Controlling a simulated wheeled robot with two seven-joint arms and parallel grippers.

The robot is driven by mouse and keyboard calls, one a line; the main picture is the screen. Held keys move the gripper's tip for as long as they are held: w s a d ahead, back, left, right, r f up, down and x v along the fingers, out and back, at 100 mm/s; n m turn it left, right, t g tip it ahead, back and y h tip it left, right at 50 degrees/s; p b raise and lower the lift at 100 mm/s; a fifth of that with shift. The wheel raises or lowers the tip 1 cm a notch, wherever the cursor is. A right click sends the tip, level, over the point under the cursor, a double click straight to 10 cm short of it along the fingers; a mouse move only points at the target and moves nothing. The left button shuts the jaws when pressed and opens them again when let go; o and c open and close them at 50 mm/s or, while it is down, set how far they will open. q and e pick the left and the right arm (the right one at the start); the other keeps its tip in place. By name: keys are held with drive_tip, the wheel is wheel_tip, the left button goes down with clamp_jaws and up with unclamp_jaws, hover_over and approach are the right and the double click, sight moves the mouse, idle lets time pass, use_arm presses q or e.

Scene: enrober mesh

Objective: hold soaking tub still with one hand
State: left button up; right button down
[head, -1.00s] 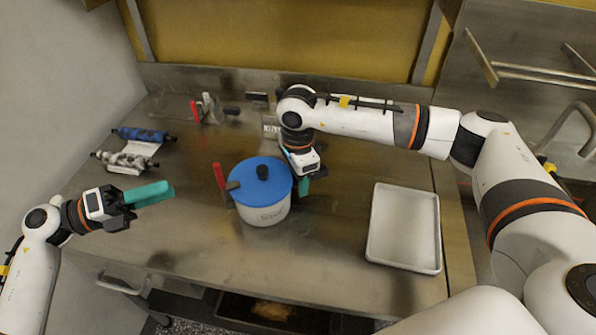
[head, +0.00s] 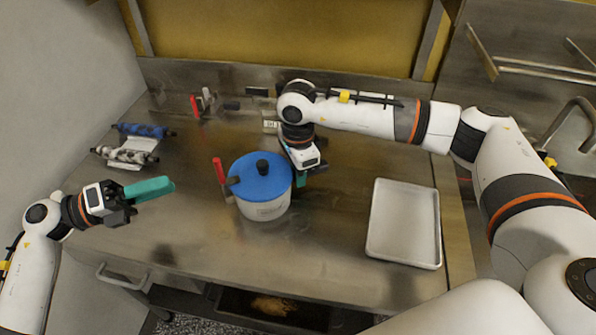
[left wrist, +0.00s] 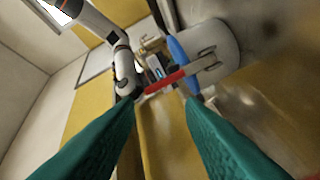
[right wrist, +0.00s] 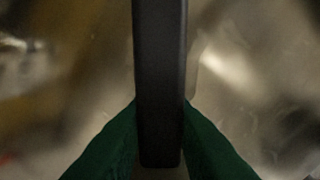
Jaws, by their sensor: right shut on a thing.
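The soaking tub (head: 264,210) is a white round pot with a blue lid (head: 258,180) and a black knob, standing upright on the steel counter. A red-handled piece (head: 219,170) is at its left side; the left wrist view also shows this red handle (left wrist: 165,82) and the tub (left wrist: 212,50). My right gripper (head: 302,181) is at the tub's right side. In the right wrist view its green fingers are closed on a dark upright bar, apparently the tub's handle (right wrist: 160,70). My left gripper (head: 170,187) is open and empty, left of the tub and apart from it.
A pale rectangular tray (head: 404,225) lies on the right of the counter (head: 325,260). Two rollers, one blue (head: 143,132) and one grey-patterned (head: 124,156), lie at the left. A small red-handled item (head: 195,106) stands at the back. The counter in front of the tub is clear.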

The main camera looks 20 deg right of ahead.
use_arm(q)
drive_tip(key=c, duration=0.6)
drive_tip(key=shift+d, duration=0.1)
clamp_jaws()
drive_tip(key=s+d+r+n+t+h, duration=0.1)
drive_tip(key=s+d+r+n+t, duration=0.35)
drive_tip(key=d+n+t, duration=0.2)
drive_tip(key=s+f+n+t+y, duration=0.4)
drive_tip(key=s+n, duration=0.2)
drive_tip(key=shift+s+d+f+y, duration=0.2)
drive_tip(key=shift+s+f+y, duration=0.1)
drive_tip(key=shift+n, duration=0.25)
